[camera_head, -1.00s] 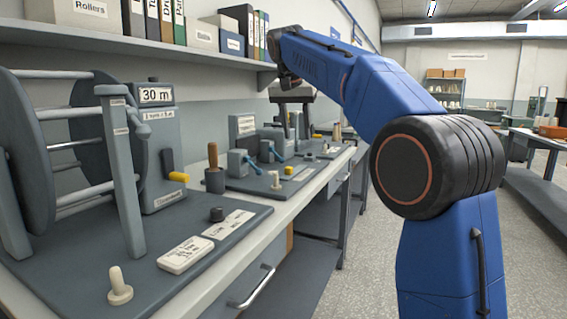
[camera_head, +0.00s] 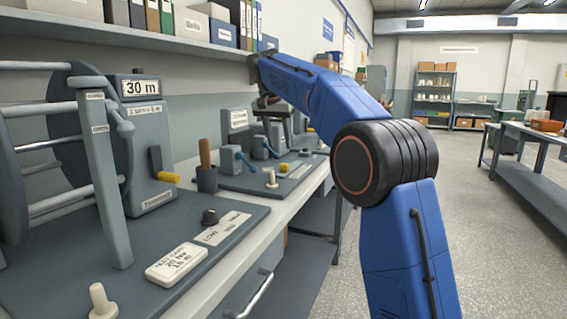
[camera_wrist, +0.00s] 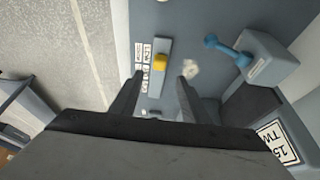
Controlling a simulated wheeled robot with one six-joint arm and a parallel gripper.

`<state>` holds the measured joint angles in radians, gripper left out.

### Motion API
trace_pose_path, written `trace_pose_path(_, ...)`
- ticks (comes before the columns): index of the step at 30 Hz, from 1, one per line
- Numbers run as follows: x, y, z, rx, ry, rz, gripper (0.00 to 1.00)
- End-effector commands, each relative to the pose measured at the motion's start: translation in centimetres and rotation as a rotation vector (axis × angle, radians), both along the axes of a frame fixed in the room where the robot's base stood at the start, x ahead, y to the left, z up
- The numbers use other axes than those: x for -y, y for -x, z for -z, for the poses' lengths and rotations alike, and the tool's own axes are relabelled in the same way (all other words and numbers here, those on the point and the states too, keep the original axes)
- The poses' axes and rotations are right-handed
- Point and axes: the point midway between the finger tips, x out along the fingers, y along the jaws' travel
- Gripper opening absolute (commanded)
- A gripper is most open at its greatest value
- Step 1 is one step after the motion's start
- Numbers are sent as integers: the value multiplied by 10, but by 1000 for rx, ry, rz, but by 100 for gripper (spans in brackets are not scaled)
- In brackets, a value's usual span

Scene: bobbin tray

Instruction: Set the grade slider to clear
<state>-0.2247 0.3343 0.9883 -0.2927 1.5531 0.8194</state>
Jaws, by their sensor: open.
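The grade slider appears to be the yellow knob (camera_wrist: 160,62) on a pale slot, with small white labels beside it on the left in the wrist view. The label words are too small to read. In the head view a small yellow knob (camera_head: 284,166), likely the same one, sits on the further bench station. My gripper (camera_wrist: 160,78) is open and empty. Its two dark fingers point at the panel, one on each side of the slot, with the yellow knob between and just beyond the tips. Contact cannot be told.
A blue lever (camera_wrist: 228,50) on a grey block and a pale knob (camera_wrist: 190,68) stand right of the slot. In the head view the near station has a bobbin frame (camera_head: 112,180), a yellow-tipped lever (camera_head: 165,177) and a white peg (camera_head: 102,302). The floor at right (camera_head: 490,240) is clear.

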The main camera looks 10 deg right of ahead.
Motion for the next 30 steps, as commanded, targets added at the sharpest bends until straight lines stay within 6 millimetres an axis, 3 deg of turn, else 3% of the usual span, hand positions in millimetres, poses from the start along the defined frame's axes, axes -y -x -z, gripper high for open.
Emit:
trace_pose_path(9,13,-17,52,-3,1,0,42)
trace_pose_path(15,19,-25,76,-3,1,0,42)
trace_pose_path(30,22,-29,88,-1,0,-1,40)
